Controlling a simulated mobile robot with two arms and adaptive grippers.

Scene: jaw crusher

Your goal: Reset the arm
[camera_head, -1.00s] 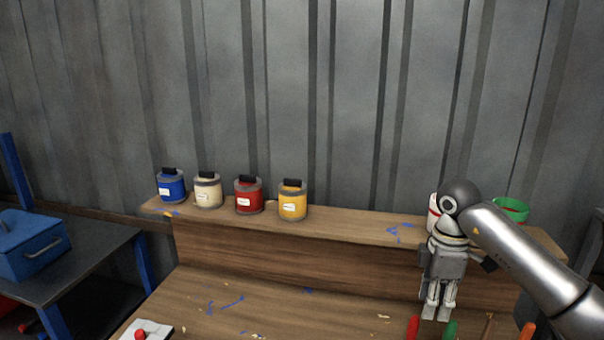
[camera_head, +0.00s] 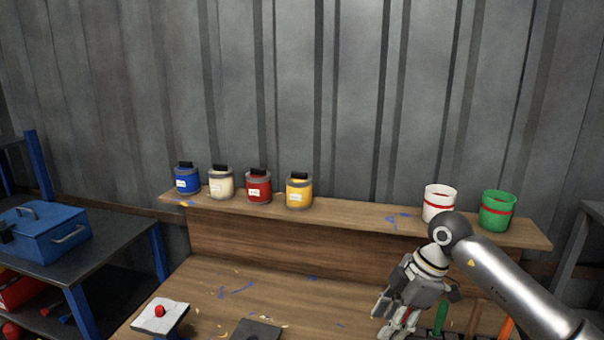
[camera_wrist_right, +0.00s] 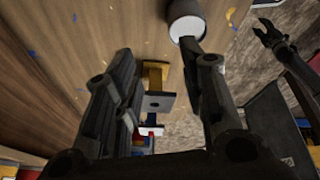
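My right arm comes in from the right in the head view. Its gripper (camera_head: 393,322) points down and to the left over the workbench. In the right wrist view the two fingers of this gripper (camera_wrist_right: 165,62) are spread wide apart. Nothing is held between them. A dark gripper (camera_wrist_right: 264,30), apparently my left one, shows at the right of the wrist view with its fingers apart. It is not in the head view.
Blue (camera_head: 187,180), cream (camera_head: 221,184), red (camera_head: 258,188) and yellow (camera_head: 299,192) cans stand on the bench shelf (camera_head: 345,211). White (camera_head: 439,203) and green (camera_head: 497,211) cups stand at right. A red-button box (camera_head: 160,315) and a blue toolbox (camera_head: 42,234) are at left.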

